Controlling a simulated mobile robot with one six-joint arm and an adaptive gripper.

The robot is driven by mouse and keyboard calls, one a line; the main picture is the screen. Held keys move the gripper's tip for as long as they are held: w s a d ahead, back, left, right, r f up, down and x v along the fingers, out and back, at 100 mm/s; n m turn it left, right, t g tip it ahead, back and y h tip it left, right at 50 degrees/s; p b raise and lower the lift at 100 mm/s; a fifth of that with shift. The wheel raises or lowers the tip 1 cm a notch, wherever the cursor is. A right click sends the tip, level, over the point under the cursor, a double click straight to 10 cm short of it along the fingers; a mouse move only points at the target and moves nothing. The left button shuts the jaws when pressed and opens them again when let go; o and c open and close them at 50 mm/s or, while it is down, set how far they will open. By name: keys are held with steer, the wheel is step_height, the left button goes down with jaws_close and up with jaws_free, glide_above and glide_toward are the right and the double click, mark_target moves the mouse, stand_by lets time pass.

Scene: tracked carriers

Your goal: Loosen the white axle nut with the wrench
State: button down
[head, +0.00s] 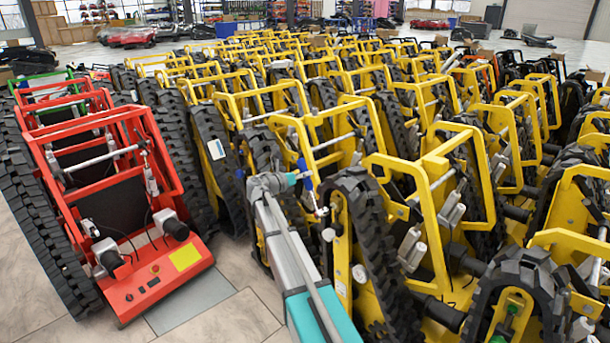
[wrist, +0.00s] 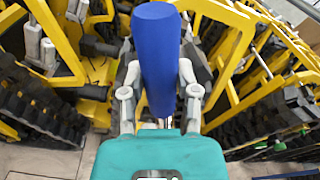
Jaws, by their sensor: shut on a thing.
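My gripper (wrist: 159,75) is shut on the blue handle of the wrench (wrist: 158,45), with one finger on each side of it. In the head view my gripper (head: 300,177) and the blue wrench handle (head: 304,168) are beside the yellow tracked carriers, near the middle. The lower end of the wrench reaches down towards a pale round part (head: 328,234) on the nearest yellow carrier. This part may be the white axle nut. I cannot tell whether the wrench touches it. In the wrist view the wrench's working end is hidden behind the handle and my gripper.
Yellow carriers (head: 440,185) with black rubber tracks (head: 365,225) stand tightly packed around my gripper. A red carrier (head: 150,275) stands at the left. Bare tiled floor (head: 225,318) shows between the red carrier and my arm.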

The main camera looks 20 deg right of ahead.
steer(key=shift+a, duration=0.1)
stand_by(0.3)
steer(key=shift+v, duration=1.9)
steer(key=shift+s, duration=0.1)
